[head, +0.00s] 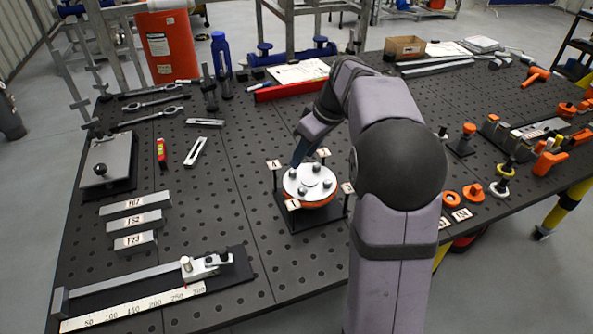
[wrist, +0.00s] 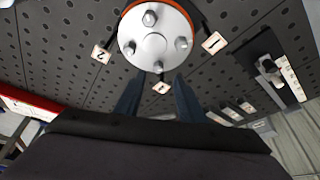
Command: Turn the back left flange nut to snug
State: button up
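The round silver flange (head: 312,180) with an orange rim sits on a dark square base in the middle of the table. It carries several nuts. The back left nut (head: 292,173) lies just below the tip of my gripper (head: 297,160). In the wrist view the flange plate (wrist: 150,45) is at the top, and one nut (wrist: 158,66) lies closest to my gripper (wrist: 160,76). The two dark fingers are spread apart, with empty space between them. Whether the fingertips straddle or touch that nut I cannot tell.
Steel blocks (head: 135,222) and a caliper-like gauge (head: 205,265) lie to the left. Orange parts (head: 473,193) lie to the right. The table between the flange and the left-hand blocks is clear.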

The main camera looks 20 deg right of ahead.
aim_at(294, 171)
jog(key=shift+w+d+r, duration=0.1)
jog(key=shift+w+d, duration=0.05)
jog(key=shift+p+x, duration=1)
jog(key=shift+x, duration=2.7)
jog(key=shift+r, duration=0.1)
grip_shut()
